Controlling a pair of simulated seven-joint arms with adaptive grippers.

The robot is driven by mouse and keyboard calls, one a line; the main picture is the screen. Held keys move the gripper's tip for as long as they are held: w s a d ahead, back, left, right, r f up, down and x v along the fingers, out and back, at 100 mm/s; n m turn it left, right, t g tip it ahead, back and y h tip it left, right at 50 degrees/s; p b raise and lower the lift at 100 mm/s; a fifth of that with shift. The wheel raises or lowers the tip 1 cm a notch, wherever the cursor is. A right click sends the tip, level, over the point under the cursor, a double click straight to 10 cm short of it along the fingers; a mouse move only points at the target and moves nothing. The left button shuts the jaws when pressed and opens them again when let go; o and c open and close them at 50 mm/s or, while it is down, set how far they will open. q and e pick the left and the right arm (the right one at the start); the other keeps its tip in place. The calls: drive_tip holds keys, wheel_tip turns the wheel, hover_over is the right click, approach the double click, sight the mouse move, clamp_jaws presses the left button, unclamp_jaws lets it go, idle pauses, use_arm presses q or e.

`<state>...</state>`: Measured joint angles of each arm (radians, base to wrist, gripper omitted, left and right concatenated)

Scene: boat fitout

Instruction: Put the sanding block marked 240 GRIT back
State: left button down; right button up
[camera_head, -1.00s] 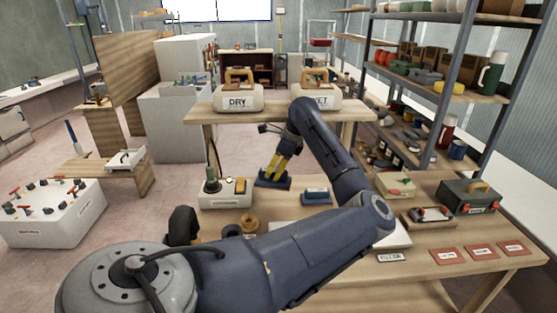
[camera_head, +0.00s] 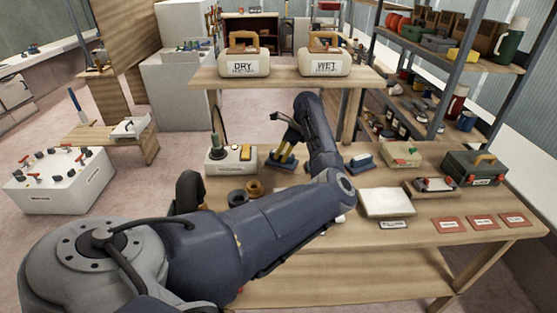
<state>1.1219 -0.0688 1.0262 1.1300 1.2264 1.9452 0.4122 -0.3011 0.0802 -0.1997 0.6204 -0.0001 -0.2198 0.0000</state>
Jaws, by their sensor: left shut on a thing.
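My left gripper (camera_head: 289,147), with yellow fingers, is shut on a dark blue block (camera_head: 281,160) at the back middle of the workbench. The block is just right of a white box with a dark knob. Its marking is too small to read, and I cannot tell whether it touches the bench. Another blue block (camera_head: 359,162) lies on the bench just right of my left forearm. The forearm hides part of the bench between the two blocks. My right gripper is not in view.
The white box (camera_head: 219,165) stands left of the held block. DRY (camera_head: 243,68) and WET (camera_head: 324,65) caddies stand on the raised shelf behind. A white pad (camera_head: 387,203), three red cards (camera_head: 482,222) and a toolbox (camera_head: 482,168) lie to the right.

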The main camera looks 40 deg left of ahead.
use_arm(q)
drive_tip(key=shift+f, duration=1.15)
drive_tip(key=shift+f, duration=0.15)
drive_tip(key=c, duration=1.2)
unclamp_jaws()
drive_tip(key=v, duration=0.5)
drive_tip(key=shift+w+d+r, duration=0.1)
drive_tip(key=shift+d+r, duration=0.15)
drive_tip(key=shift+r, duration=0.05)
drive_tip(key=w+d, duration=0.4)
drive_tip(key=d, duration=0.6)
drive_tip(key=shift+d+f, duration=0.15)
drive_tip(key=shift+d, duration=0.15)
drive_tip(key=shift+w, duration=0.1)
